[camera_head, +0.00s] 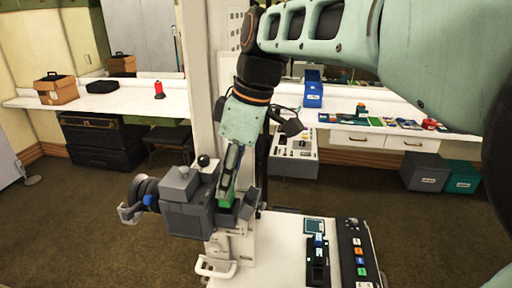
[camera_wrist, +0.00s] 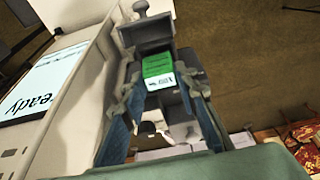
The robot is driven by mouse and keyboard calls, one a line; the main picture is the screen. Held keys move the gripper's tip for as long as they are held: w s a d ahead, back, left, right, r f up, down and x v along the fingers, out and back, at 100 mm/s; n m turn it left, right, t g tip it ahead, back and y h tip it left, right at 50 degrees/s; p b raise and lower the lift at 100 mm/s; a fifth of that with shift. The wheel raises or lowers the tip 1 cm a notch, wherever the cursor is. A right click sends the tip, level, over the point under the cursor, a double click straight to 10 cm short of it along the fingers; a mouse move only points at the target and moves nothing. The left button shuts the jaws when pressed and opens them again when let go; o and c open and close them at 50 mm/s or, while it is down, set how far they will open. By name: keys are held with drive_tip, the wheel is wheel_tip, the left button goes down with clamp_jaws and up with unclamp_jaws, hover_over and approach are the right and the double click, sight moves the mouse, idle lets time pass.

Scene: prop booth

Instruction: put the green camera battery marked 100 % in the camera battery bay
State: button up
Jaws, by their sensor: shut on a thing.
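The green battery (camera_head: 226,202) is between the fingertips of my gripper (camera_head: 227,190), at the right side of the dark grey camera (camera_head: 185,216). In the wrist view the gripper (camera_wrist: 163,88) is shut on the battery (camera_wrist: 158,67), whose green face and white printed end show. The print is too small to read. A grey part of the camera (camera_wrist: 147,32) lies just beyond the battery. The battery bay is not clearly visible, and I cannot tell whether the battery is inside it or only close to it.
A white bench (camera_head: 262,262) stands below and right of the camera, with a dark slotted unit (camera_head: 318,262) and a control panel with coloured buttons (camera_head: 358,250). A white counter (camera_head: 120,101) runs behind. A screen (camera_wrist: 45,85) reading "eady" is at left in the wrist view.

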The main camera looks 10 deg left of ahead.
drive_tip(key=shift+f, duration=0.35)
idle(0.3)
drive_tip(key=shift+f+b, duration=0.65)
drive_tip(key=shift+b, duration=0.05)
drive_tip(key=shift+f, duration=0.15)
drive_tip(key=shift+f+b, duration=0.55)
drive_tip(key=shift+f, duration=0.05)
drive_tip(key=o, duration=1.3)
drive_tip(key=shift+c, duration=0.2)
drive_tip(key=shift+r, duration=0.1)
